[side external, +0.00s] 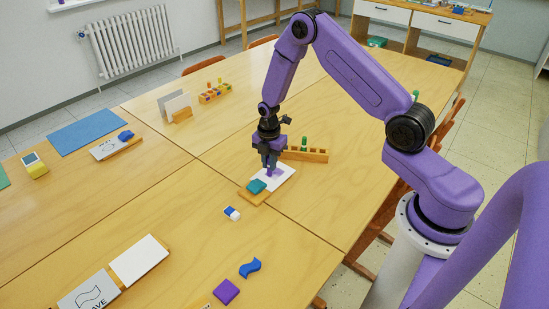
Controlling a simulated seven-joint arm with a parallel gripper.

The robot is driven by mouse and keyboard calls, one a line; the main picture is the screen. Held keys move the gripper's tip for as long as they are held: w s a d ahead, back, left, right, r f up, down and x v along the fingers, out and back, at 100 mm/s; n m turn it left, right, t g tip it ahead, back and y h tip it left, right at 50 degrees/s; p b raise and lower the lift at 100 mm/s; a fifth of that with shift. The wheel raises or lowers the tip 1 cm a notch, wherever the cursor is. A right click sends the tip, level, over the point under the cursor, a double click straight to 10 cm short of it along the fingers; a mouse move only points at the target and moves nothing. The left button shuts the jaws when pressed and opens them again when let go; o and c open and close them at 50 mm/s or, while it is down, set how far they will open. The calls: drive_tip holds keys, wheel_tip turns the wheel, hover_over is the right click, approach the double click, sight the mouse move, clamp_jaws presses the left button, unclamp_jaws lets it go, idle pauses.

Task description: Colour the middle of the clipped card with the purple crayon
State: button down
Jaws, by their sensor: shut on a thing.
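The white card (282,180) lies on the table in front of my gripper, its near end under a teal clip (257,186) on a small wooden block (252,197). My gripper (270,164) points down over the card's middle and is shut on the purple crayon (269,173). Only a small purple part shows below the fingers, at or very near the card. I cannot tell whether the tip touches, or whether some of the purple is a mark on the card.
A wooden rack (314,155) with a green crayon (304,143) stands just behind the card. A blue-and-white eraser (232,213) lies at the front left. Purple (226,291) and blue (250,268) shapes lie nearer. Table around the eraser is clear.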

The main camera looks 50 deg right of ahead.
drive_tip(key=shift+a+f, duration=0.1)
drive_tip(key=shift+a, duration=0.8)
wheel_tip(320, 180, up, 8)
idle(0.3)
